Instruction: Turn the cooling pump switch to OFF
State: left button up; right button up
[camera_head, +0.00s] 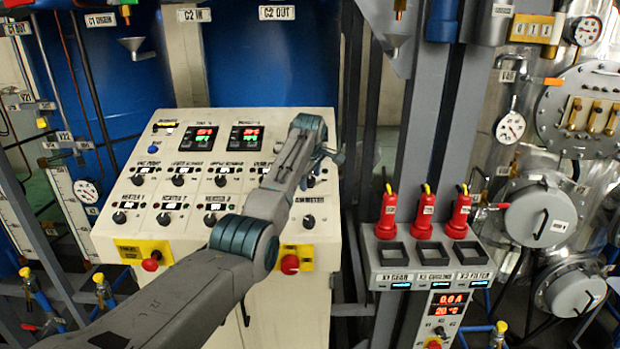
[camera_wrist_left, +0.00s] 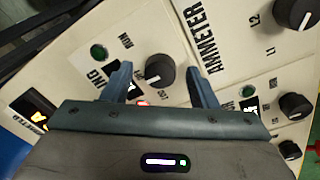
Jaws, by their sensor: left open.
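A black knob switch (camera_wrist_left: 160,71) with a white pointer line sits between the fingers of my left gripper (camera_wrist_left: 159,78) in the left wrist view. Its label is partly covered and shows only "NG", so I cannot read it fully as the cooling pump. The fingers are open, one on each side of the knob; contact cannot be told. In the head view my left gripper (camera_head: 330,155) is over the upper right edge of the sloped control panel (camera_head: 137,222), and the arm hides part of the switches there. My right gripper is not in view.
The ammeter knob (camera_head: 308,220) is below the gripper in the head view and at the top right of the wrist view (camera_wrist_left: 297,13). Other knobs fill the panel. Red emergency buttons (camera_head: 290,264) are lower down. Three red plugs (camera_head: 423,215) stand to the right.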

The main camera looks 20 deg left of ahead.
pick_arm(q)
jog(key=b+v, duration=0.5)
jog(key=v, duration=0.5)
jog(key=shift+r, duration=0.25)
jog(key=shift+s, duration=0.1)
jog(key=shift+d, duration=0.1)
